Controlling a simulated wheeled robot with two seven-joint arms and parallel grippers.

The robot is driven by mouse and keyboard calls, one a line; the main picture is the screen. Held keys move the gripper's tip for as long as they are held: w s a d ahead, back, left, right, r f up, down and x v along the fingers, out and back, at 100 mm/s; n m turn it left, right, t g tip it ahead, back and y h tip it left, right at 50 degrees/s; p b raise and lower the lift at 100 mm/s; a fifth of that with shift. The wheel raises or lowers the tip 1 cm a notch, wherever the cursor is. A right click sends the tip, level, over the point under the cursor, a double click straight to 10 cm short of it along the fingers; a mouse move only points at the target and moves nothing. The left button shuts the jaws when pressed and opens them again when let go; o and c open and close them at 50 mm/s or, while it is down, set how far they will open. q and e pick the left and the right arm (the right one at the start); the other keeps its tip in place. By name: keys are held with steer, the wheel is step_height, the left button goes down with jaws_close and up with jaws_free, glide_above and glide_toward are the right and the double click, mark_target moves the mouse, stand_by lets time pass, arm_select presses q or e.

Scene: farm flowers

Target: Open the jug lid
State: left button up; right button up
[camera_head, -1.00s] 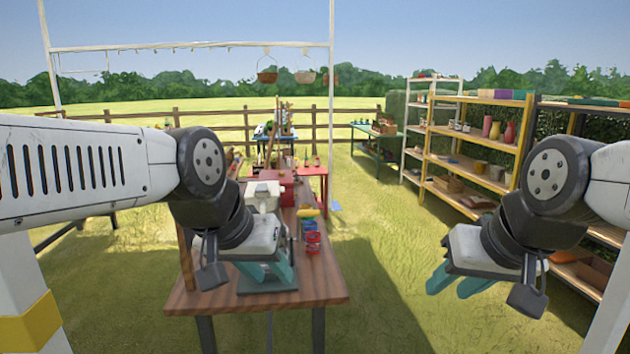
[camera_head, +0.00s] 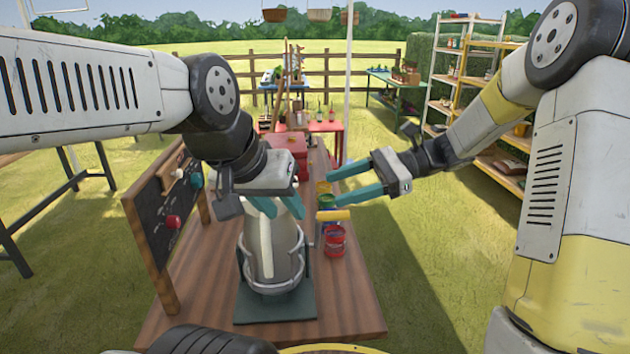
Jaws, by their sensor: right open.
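A pale grey jug (camera_head: 274,252) stands upright on a dark green base (camera_head: 275,307) on the wooden table, with a metal frame around its lower part. My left gripper (camera_head: 278,207) is right over the top of the jug, its teal fingers pointing down. It hides the jug's lid, and I cannot tell whether its fingers touch it or hold anything. My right gripper (camera_head: 325,192) is open and empty, reaching in from the right. Its fingers point left, to the right of and beyond the jug, over the paint cans.
Red and blue cans (camera_head: 334,241) and a yellow roller (camera_head: 328,215) sit close right of the jug. A chalkboard (camera_head: 160,222) stands at the table's left edge. A red box (camera_head: 290,162) is farther back. The wooden table's front right (camera_head: 345,300) is clear.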

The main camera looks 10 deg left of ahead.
steer(key=w+a+f+m+y, duration=0.2)
steer(key=w+m+y, duration=0.1)
steer(key=w, duration=0.3)
steer(key=x, duration=0.8)
steer(key=shift+s+r, duration=0.2)
steer(key=shift+r, duration=0.05)
steer(key=shift+d, duration=0.1)
jaws_close()
stand_by(0.7)
